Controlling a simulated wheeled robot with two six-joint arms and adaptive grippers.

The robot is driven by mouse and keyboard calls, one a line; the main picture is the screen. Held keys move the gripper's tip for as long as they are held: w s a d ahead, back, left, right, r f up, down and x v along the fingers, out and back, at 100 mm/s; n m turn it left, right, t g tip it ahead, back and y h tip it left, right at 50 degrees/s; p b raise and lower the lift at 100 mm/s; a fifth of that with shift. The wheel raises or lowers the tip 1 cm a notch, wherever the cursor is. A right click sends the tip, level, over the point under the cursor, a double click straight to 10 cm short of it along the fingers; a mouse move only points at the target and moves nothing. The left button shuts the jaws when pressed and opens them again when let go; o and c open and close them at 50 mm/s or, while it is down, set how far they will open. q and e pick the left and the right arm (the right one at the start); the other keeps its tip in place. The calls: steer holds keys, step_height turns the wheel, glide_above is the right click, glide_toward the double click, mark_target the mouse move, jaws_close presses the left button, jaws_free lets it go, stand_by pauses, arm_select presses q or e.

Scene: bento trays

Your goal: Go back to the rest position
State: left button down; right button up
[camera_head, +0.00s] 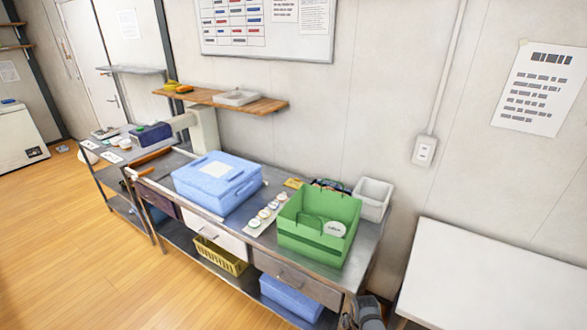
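Neither of my grippers shows clearly in the head view. A dark grey rounded part is cut off by the bottom edge, right of the metal table's near corner. It may be part of my arm, but I cannot tell which part. A metal work table (336,276) runs along the wall. On it stand a closed blue box (205,199) with a white label and an open green bag (305,246) with a white round item (335,229) at its rim. A strip with several small round cups (262,213) lies between them.
A white bin (373,197) stands behind the green bag. A yellow basket (221,256) and a blue bin (291,297) are on the lower shelf. A wooden wall shelf (262,106) hangs above. A bare white table (490,280) stands at the right. The wooden floor (60,250) at left is clear.

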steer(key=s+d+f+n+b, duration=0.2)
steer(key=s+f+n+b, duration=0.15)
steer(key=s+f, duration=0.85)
arm_select(q)
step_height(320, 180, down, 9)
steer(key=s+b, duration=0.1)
steer(key=b, duration=0.3)
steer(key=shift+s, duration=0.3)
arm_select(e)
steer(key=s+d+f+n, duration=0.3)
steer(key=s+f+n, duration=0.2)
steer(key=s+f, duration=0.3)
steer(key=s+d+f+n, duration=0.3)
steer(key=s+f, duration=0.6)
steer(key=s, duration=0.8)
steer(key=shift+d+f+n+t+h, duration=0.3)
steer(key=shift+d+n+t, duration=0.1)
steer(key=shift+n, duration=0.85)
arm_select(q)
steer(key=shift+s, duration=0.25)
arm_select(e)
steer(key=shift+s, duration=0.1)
